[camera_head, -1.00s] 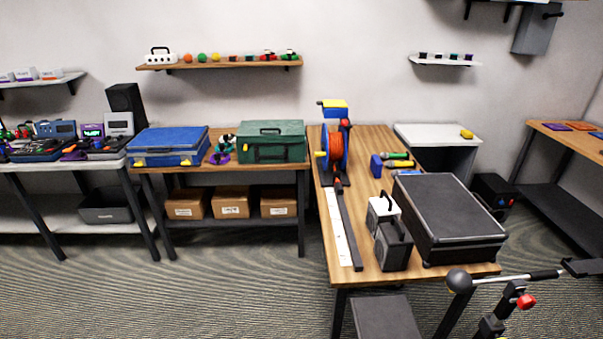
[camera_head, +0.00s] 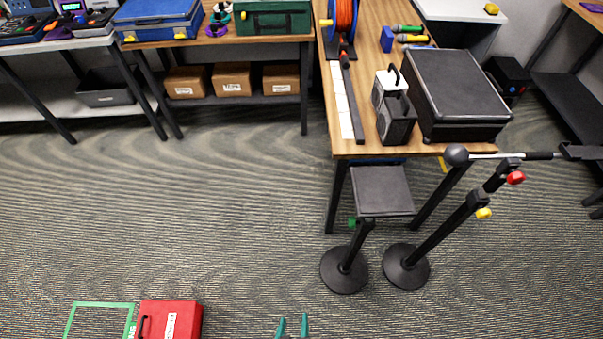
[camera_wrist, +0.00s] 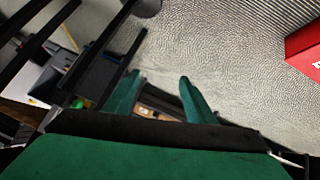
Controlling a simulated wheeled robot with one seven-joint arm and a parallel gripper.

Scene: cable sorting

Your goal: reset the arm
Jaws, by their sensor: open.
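My gripper (camera_head: 292,327) shows at the bottom edge of the head view, just right of the middle. Only its two green fingertips are in that frame. In the wrist view the two green fingers (camera_wrist: 158,88) stand apart with nothing between them. The gripper is open and empty, over the carpet and clear of the furniture. The rest of my arm is below the head view.
A red case (camera_head: 170,320) and a green frame on the floor (camera_head: 101,304) lie at the lower left. Two stands with round bases (camera_head: 344,270) (camera_head: 406,265) stand by the wooden table (camera_head: 345,148). A microphone (camera_head: 457,155) juts out there. The middle floor is bare.

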